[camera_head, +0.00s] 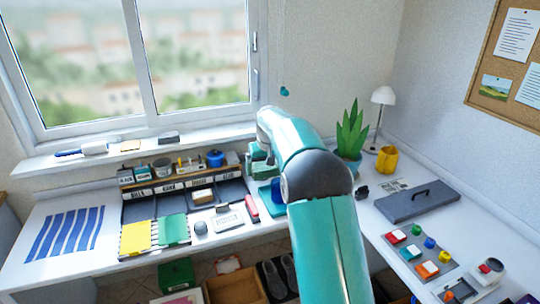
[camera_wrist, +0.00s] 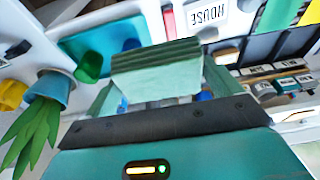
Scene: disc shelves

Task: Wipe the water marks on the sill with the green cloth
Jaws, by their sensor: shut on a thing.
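My gripper (camera_wrist: 155,85) is shut on a pale green, layered block that looks like the folded green cloth (camera_wrist: 158,68). In the head view my arm hides much of the gripper (camera_head: 262,168), which is low over the back of the desk, right of the label rack. The white window sill (camera_head: 210,132) runs under the window, behind and left of the gripper. The cloth is apart from the sill. I cannot make out water marks on the sill.
A white and blue bottle-like thing (camera_head: 94,148), a tan block (camera_head: 130,146) and a grey block (camera_head: 168,137) lie on the sill. The label rack (camera_head: 170,187) stands below it.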

